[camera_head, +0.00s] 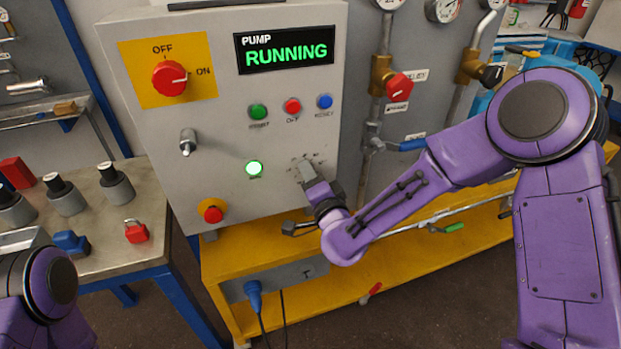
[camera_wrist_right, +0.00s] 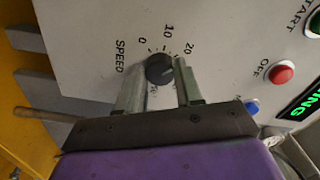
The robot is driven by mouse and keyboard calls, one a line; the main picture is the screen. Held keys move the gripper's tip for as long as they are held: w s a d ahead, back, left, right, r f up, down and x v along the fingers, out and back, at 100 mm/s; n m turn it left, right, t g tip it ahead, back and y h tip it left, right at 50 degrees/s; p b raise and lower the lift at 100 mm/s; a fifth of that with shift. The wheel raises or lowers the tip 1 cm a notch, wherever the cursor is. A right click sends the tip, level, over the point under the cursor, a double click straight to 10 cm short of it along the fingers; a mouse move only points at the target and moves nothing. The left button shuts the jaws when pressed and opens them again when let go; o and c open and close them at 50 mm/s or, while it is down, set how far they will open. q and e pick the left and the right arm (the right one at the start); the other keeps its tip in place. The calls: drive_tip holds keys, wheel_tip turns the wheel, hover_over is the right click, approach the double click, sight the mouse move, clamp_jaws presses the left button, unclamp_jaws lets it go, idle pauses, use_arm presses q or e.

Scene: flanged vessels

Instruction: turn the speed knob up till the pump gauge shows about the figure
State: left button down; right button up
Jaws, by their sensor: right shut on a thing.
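The dark round speed knob (camera_wrist_right: 160,69) sits on the grey panel, with a scale marked 0, 10 and 20 and the word SPEED beside it. My right gripper (camera_wrist_right: 157,80) is shut on the knob, one finger on each side. In the head view my right gripper (camera_head: 308,172) is at the panel's lower right and hides the knob. Where the knob's pointer stands is too small to tell. A pump gauge (camera_head: 444,8) is cut by the top edge, beside another gauge (camera_head: 389,3); no reading can be made out. My left arm shows at bottom left, its gripper out of view.
The pump display (camera_head: 286,50) reads RUNNING in green. The OFF/ON switch (camera_head: 170,78), several push buttons, a lit green lamp (camera_head: 254,169) and a red stop button (camera_head: 212,211) are on the panel. Valves and pipes stand right; a bench (camera_head: 105,240) with loose parts stands left.

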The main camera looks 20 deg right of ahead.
drive_tip(key=shift+m, duration=0.6)
drive_tip(key=o, duration=1)
drive_tip(key=shift+o, duration=0.2)
drive_tip(key=s+p, duration=0.2)
drive_tip(key=s, duration=0.8)
drive_tip(key=shift+s+d, duration=0.2)
drive_tip(key=shift+s, duration=0.1)
